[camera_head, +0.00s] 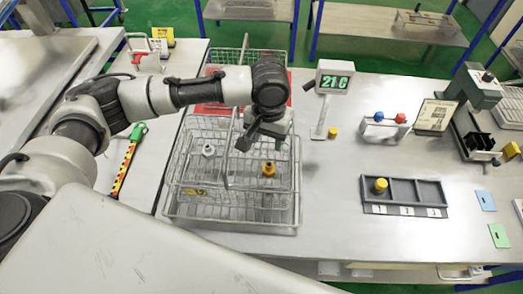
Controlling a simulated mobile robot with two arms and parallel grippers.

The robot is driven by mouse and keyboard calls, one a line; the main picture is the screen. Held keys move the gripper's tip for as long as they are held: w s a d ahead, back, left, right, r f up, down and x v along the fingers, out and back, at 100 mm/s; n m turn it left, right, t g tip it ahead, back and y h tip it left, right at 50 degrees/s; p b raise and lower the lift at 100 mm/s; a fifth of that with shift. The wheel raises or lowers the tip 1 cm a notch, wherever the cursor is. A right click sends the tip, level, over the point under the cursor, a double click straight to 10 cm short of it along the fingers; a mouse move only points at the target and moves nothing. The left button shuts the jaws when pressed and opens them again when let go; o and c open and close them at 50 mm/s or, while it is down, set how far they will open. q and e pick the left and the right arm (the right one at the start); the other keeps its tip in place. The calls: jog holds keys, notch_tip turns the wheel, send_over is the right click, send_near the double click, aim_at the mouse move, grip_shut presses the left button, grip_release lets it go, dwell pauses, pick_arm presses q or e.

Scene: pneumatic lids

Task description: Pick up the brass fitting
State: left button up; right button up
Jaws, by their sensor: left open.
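The brass fitting (268,169) is a small gold-orange piece in the right part of the wire basket (232,222), which stands on the metal table. My left gripper (259,142) is above the basket, a little beyond the brass fitting in the picture, and points down. It is open and apart from the fitting. A pale grey fitting (208,150) is in the left part of the basket. My right gripper is not in view.
The basket's wire handle (230,138) rises close beside my left gripper. A digital display (334,80) stands to the right. A dark tray (404,194) with a yellow piece (380,185) lies farther right. The table between basket and tray is mostly clear.

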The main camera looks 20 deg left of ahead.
aim_at(269, 165)
pick_arm(q)
jog(key=f, duration=0.1)
jog(key=f+p, duration=0.1)
jog(key=f, duration=0.3)
jog(key=shift+s+d, duration=0.2)
jog(key=shift+s, duration=0.05)
jog(key=shift+f+p, duration=0.25)
jog(key=shift+p, duration=0.1)
notch_tip(269, 165, down, 4)
jog(key=shift+d+r+p, duration=0.1)
jog(key=shift+p, duration=0.75)
jog(key=shift+f, duration=0.55)
jog(key=c, duration=0.7)
jog(key=shift+c, duration=1.1)
grip_shut()
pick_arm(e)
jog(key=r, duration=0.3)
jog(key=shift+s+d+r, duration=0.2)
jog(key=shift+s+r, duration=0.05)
